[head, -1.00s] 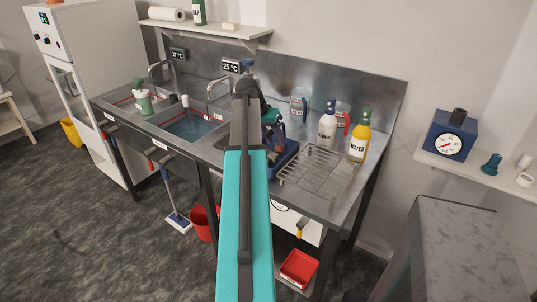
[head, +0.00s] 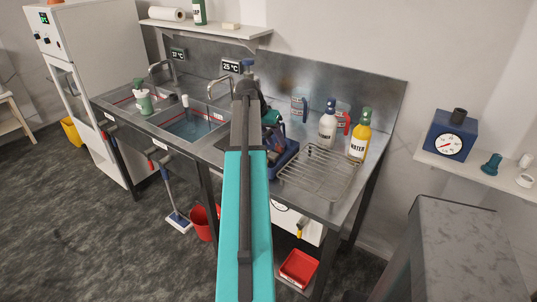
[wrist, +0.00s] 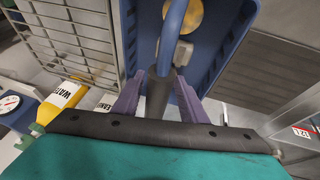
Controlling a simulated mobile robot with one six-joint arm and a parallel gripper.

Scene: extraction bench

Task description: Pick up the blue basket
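The blue basket (head: 287,158) stands on the steel counter, partly hidden behind my arm in the head view. In the wrist view its blue wall (wrist: 218,35) and slatted inside fill the top middle. Its blue handle (wrist: 172,35) with a dark grip runs down between my fingers. My gripper (wrist: 158,92) has its two purple fingers apart, one on each side of the dark grip. Gaps seem to show beside the grip, so the fingers look open around it.
A wire rack (head: 318,172) stands just right of the basket. A white bottle (head: 327,127) and a yellow bottle (head: 359,140) stand behind the rack. A sink with water (head: 192,127) lies to the left. A shelf (head: 205,29) hangs above the counter.

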